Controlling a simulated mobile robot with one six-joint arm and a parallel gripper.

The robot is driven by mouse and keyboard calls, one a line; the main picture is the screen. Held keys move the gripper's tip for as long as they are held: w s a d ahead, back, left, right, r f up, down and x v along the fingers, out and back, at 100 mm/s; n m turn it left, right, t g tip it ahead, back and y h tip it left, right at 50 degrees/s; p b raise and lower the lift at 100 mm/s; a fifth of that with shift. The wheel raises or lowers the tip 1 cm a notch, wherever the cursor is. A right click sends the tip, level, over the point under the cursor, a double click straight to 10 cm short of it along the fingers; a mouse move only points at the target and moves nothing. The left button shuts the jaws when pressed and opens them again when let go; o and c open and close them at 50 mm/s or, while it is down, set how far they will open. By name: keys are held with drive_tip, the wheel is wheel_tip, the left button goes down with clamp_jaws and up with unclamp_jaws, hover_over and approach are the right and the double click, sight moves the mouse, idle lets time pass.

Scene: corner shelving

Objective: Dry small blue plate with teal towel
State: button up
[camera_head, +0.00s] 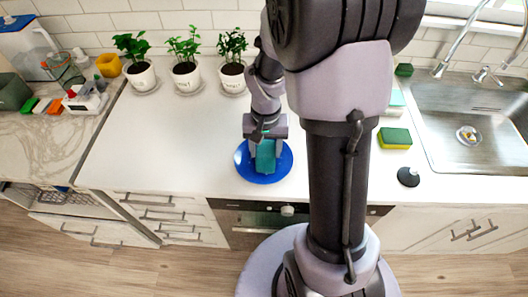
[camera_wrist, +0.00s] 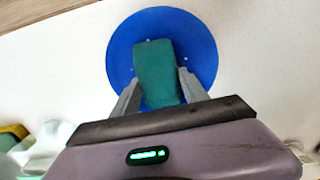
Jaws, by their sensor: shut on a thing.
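The small blue plate (camera_head: 284,171) lies flat on the white counter, near its front edge. It also shows in the wrist view (camera_wrist: 121,50), with a few small pale specks on it. The teal towel (camera_head: 265,155) is a folded oblong over the middle of the plate; in the wrist view the towel (camera_wrist: 154,62) covers the plate's centre. My gripper (camera_wrist: 156,88) is over the plate, pointing down, with its fingers shut on the sides of the towel. Whether the towel presses on the plate or hovers just above it is hard to tell.
Several potted plants (camera_head: 186,75) stand along the back wall. A steel sink (camera_head: 465,115) is at the right, with a green and yellow sponge (camera_head: 394,138) and a black round object (camera_head: 408,177) before it. The counter (camera_head: 165,140) left of the plate is clear.

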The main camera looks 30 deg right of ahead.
sight(266, 149)
wheel_tip(266, 149, up, 7)
drive_tip(key=p, duration=0.6)
drive_tip(key=shift+r, duration=0.1)
